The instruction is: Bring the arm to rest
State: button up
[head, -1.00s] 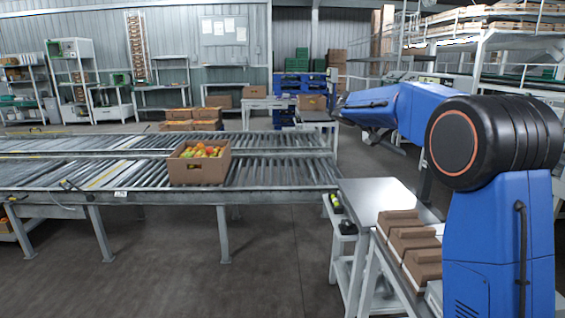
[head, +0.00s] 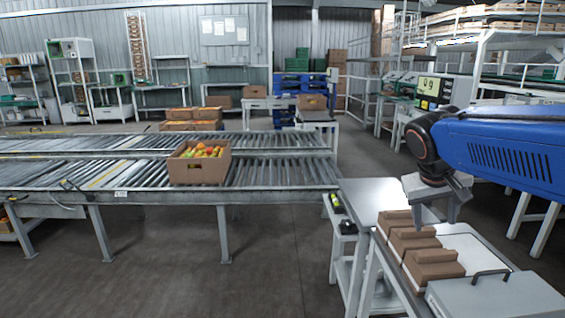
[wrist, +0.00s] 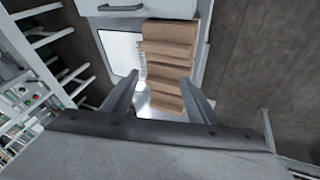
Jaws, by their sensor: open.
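My gripper (head: 437,212) hangs at the right in the head view, pointing down over the stand with the brown cartons. My blue arm reaches in from the right edge. In the wrist view the two fingers of my gripper (wrist: 160,98) stand apart with nothing held between them. The brown cartons (head: 428,263) lie in a row below and in front of the gripper. They also show in the wrist view (wrist: 168,52), beyond and partly between the fingertips.
A bare metal table (head: 372,197) adjoins the carton stand. A grey case with a handle (head: 495,298) is at the front right. A display reading 0 g (head: 432,88) stands behind my arm. The floor at front centre is clear.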

jog(key=s+a+f+y, duration=0.2)
jog(key=s+f, duration=0.4)
jog(key=s, duration=0.3)
jog(key=s+a+f+n+t+y, duration=0.1)
jog(key=s+a+f, duration=0.4)
jog(key=s, duration=0.5)
jog(key=shift+f+y, duration=0.6)
jog(key=shift+f, duration=0.3)
